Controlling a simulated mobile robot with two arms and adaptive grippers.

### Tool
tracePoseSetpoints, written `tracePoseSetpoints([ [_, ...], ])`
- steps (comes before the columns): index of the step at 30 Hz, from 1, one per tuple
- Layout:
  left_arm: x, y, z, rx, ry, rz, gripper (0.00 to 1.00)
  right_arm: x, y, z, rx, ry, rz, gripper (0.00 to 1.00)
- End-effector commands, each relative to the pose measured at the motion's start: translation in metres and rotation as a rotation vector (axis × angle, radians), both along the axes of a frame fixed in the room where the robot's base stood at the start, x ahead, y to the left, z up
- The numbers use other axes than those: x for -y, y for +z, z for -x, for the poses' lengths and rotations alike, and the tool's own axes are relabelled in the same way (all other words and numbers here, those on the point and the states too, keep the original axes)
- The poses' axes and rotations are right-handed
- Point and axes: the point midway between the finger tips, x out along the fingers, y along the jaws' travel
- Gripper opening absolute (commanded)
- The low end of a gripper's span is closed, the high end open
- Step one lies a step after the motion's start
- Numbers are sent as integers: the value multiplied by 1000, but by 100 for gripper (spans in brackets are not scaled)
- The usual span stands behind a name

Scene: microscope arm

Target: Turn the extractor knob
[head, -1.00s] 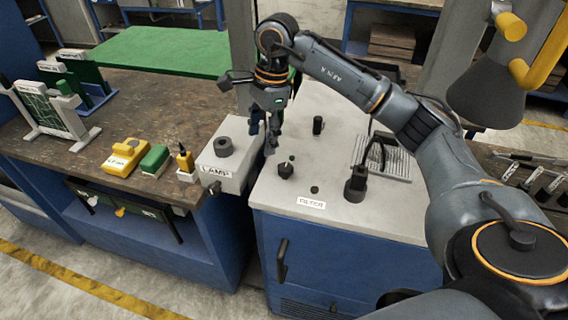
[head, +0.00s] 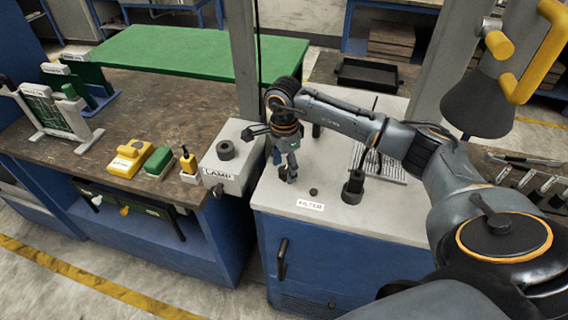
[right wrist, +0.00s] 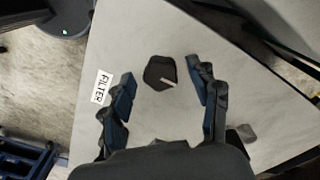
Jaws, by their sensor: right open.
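A dark knob with a white pointer line (right wrist: 160,73) sits on the light grey top of the blue cabinet. In the right wrist view it lies between and a little beyond the two fingers. My right gripper (right wrist: 163,100) is open, with nothing between its fingertips. My left gripper is out of view.
A grey LAMP box (head: 226,166) stands just left of my right gripper. A dark lamp-like hood (head: 478,105) with yellow handles hangs at the upper right.

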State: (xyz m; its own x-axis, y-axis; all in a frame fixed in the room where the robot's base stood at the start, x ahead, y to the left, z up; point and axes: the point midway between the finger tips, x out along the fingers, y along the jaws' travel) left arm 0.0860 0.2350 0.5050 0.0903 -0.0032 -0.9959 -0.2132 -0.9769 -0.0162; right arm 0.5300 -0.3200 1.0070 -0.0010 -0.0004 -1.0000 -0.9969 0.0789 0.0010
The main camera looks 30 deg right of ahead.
Motion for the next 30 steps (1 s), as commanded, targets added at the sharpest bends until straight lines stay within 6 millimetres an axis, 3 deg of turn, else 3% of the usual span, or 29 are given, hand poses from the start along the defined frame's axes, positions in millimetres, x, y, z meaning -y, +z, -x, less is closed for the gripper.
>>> tracePoseSetpoints([
  [11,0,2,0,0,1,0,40,0,-7,0,1,0,0,61],
  [19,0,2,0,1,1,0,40,0,-7,0,1,0,0,8],
  [30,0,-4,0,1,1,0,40,0,-8,-1,2,-49,-1,6],
])
